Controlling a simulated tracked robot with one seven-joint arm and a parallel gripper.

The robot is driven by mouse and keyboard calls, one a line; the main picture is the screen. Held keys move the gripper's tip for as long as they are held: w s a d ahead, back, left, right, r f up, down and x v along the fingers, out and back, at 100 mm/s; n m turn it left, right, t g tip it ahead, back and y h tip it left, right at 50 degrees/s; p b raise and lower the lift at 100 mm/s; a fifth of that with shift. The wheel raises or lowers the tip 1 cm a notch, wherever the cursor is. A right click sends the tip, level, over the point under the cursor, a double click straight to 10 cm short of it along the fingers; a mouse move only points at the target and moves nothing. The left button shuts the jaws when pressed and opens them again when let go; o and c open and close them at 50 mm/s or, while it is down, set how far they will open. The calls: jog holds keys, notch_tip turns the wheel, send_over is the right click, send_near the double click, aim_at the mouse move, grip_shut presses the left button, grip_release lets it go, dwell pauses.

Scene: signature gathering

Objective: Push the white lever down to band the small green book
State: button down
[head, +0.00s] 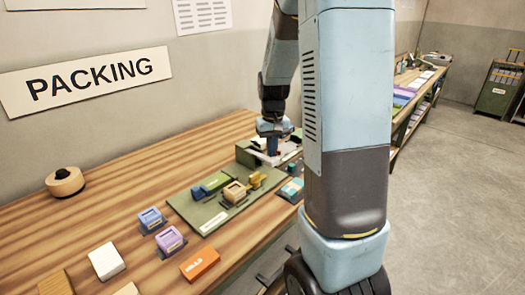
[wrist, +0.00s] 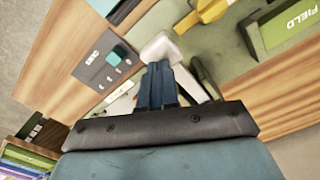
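The white lever (wrist: 165,46) shows in the wrist view, with its pale arm running down to the right behind my fingers. My gripper (wrist: 158,68) has its blue fingers together, with nothing seen between them. The fingertips are at the lever's head; I cannot tell whether they touch it. In the head view my gripper (head: 272,146) points down over the olive and white device at the back of the bench, hiding the lever. A green piece marked FIELD (wrist: 290,28), which looks like the small green book, lies at the upper right of the wrist view.
A dark panel with a teal block (wrist: 118,54) lies left of the lever. A yellow piece (wrist: 203,14) is above it. On the bench are a green board (head: 205,222), purple (head: 171,241) and orange (head: 199,263) blocks, and a wooden roll (head: 65,182). The left bench is partly clear.

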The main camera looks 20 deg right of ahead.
jog(key=shift+f, duration=1.6)
dwell(0.4)
jog(key=shift+r, duration=0.1)
dwell(0.3)
jog(key=shift+r, duration=4.45)
jog(key=shift+s+r, duration=0.1)
jog(key=s+a+r+t, duration=0.2)
jog(key=s+a+r, duration=0.1)
jog(key=s, duration=0.4)
jog(key=s+a+r+n+t, duration=0.1)
jog(key=s+a+r, duration=0.3)
jog(key=s, duration=0.3)
jog(key=s+a+r+t, duration=0.2)
jog(key=s+a+r, duration=0.2)
jog(key=s, duration=0.4)
jog(key=shift+a+r+n+t, duration=0.15)
jog(key=shift+r+n+t, duration=0.15)
jog(key=shift+r, duration=0.25)
jog(key=shift+w, duration=0.1)
